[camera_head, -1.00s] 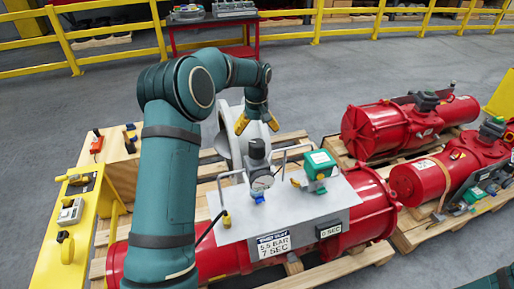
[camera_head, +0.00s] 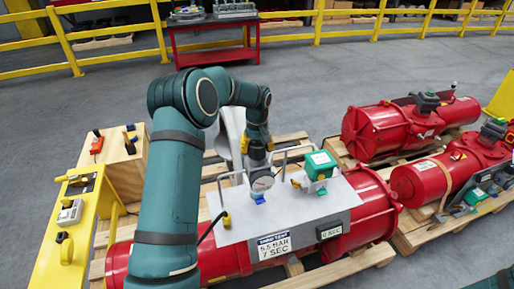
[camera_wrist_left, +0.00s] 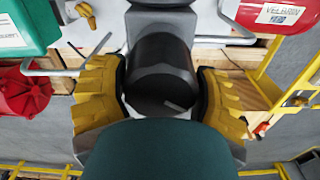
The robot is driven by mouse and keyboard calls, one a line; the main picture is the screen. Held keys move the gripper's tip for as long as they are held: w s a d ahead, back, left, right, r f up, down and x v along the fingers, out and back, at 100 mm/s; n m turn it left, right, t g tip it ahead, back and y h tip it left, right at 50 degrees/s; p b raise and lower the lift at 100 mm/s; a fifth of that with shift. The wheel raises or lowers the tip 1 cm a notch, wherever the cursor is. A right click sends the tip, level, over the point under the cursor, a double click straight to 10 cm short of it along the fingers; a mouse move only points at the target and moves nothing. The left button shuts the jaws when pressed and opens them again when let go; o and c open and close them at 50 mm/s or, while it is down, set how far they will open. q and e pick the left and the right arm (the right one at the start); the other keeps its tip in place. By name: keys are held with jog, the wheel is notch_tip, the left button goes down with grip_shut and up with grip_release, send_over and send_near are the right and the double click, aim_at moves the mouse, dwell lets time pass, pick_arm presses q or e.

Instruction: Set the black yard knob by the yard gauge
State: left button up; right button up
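The black knob (camera_head: 257,153) is on top of the grey regulator above the white-faced gauge (camera_head: 263,184), at the grey panel (camera_head: 300,218) on the red actuator. My left gripper (camera_head: 257,145) is down around the knob from above. In the left wrist view, the dark knob (camera_wrist_left: 163,75) lies between the yellow fingers of my left gripper (camera_wrist_left: 162,95). The fingers look spread, with narrow gaps on both sides; contact is not clear. The gauge's needle is too small to read. My right gripper is outside the views.
A green box (camera_head: 320,164) with a yellow lever and wire-like grey handles stand close to the knob. A yellow stand (camera_head: 48,235) with controls is at left. Red actuators (camera_head: 400,128) lie on pallets at right.

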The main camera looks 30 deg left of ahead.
pick_arm(q)
jog(key=shift+r, duration=0.1)
jog(key=shift+c, duration=0.5)
jog(key=shift+m, duration=0.3)
jog(key=m+p, duration=0.1)
jog(key=m, duration=0.2)
jog(key=shift+w+r+m, duration=0.1)
jog(key=shift+r+m, duration=0.05)
jog(key=shift+m, duration=0.15)
jog(key=m+p, duration=0.1)
jog(key=m, duration=0.4)
jog(key=shift+d, duration=0.1)
jog(key=m+p, duration=0.1)
jog(key=m, duration=0.4)
jog(key=shift+m, duration=0.4)
jog(key=shift+d+m+p, duration=0.1)
jog(key=shift+m+p, duration=0.2)
jog(key=shift+m, duration=2)
